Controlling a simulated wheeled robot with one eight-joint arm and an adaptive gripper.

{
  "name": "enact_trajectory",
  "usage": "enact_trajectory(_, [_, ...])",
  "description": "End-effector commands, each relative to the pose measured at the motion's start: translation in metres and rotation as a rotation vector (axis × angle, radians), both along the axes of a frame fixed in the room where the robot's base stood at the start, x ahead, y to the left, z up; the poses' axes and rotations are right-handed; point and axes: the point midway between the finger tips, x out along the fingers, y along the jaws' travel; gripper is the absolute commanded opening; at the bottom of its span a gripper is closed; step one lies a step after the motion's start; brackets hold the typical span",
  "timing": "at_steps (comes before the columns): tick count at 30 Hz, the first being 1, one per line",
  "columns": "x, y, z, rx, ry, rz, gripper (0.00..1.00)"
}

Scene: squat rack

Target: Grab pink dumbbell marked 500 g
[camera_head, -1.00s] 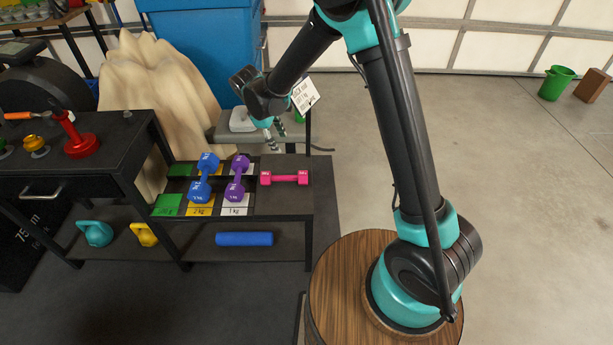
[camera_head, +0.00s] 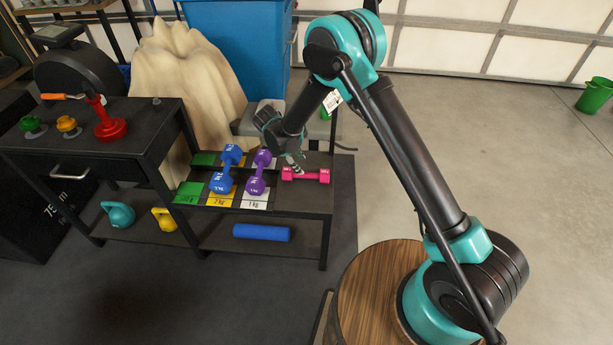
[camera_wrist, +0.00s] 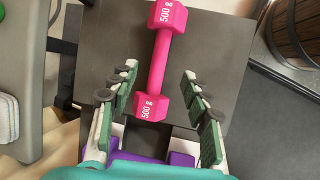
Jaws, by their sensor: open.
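The pink dumbbell (camera_head: 306,175) lies on the right end of the dark rack shelf. In the wrist view the dumbbell (camera_wrist: 159,62) shows "500 g" on both heads and runs lengthwise away from me. My gripper (camera_head: 297,164) is just above and behind the dumbbell in the head view, close to its left part. In the wrist view my gripper (camera_wrist: 160,86) is open, with one padded finger on each side of the dumbbell's near head. Nothing is between the pads that they touch.
A blue roller (camera_head: 262,232) lies on the lower shelf. A grey bench (camera_head: 250,125) is behind the rack. A wooden barrel shows in the wrist view (camera_wrist: 296,40).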

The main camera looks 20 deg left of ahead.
Motion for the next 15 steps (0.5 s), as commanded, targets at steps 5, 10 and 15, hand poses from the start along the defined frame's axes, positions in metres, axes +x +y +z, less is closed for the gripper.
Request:
enact_trajectory(5, [0.007, -0.008, -0.023, 0.000, 0.000, -0.001, 0.48])
enact_trajectory(10, [0.009, -0.011, -0.030, 0.000, 0.000, -0.001, 0.48])
enact_trajectory(15, [0.012, -0.015, -0.042, 0.000, 0.000, -0.002, 0.48])
